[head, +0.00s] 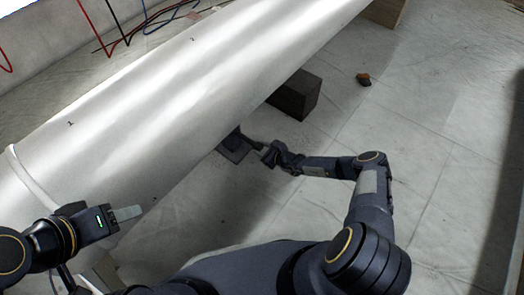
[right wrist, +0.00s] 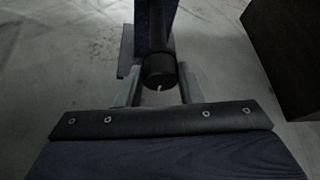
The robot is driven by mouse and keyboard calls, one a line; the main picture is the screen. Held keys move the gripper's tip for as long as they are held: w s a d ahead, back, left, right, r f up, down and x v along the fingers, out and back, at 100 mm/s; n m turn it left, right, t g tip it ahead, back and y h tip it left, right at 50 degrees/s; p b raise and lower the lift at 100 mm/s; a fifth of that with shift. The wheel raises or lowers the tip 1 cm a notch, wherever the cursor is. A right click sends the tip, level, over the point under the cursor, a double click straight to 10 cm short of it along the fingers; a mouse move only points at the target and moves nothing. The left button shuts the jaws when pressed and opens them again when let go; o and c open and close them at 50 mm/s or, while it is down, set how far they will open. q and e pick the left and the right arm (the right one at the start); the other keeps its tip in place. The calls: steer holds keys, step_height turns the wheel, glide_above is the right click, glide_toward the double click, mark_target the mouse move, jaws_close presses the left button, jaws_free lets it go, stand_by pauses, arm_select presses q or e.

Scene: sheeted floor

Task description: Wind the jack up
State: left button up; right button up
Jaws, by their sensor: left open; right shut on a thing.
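The dark jack (head: 233,148) stands on the sheeted floor at the underside of the big pale cylinder (head: 150,95), partly hidden by it. My right gripper (head: 264,149) is at the jack's near right side. In the right wrist view its two fingers (right wrist: 159,90) are shut around a round black crank end (right wrist: 159,71) with a small pale mark on its face. Behind it the dark jack body (right wrist: 155,22) rises out of the picture. My left gripper (head: 124,213) is open and empty, close to the cylinder's near lower side.
A dark block (head: 294,97) sits under the cylinder, right of the jack; it also shows in the right wrist view (right wrist: 290,50). Red, black and blue cables (head: 125,38) are behind the cylinder. Floor at the right is mostly clear.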

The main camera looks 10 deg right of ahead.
steer(key=shift+s+f, duration=0.1)
steer(key=o, duration=0.9)
steer(key=shift+o, duration=0.2)
steer(key=shift+s+d+r+p, duration=0.25)
steer(key=shift+r+p, duration=0.15)
steer(key=shift+p, duration=0.2)
steer(key=shift+p+v, duration=0.85)
steer(key=shift+p, duration=0.05)
steer(key=p+v, duration=0.4)
steer(key=v, duration=0.1)
steer(key=shift+s+f, duration=0.1)
steer(key=shift+s, duration=0.1)
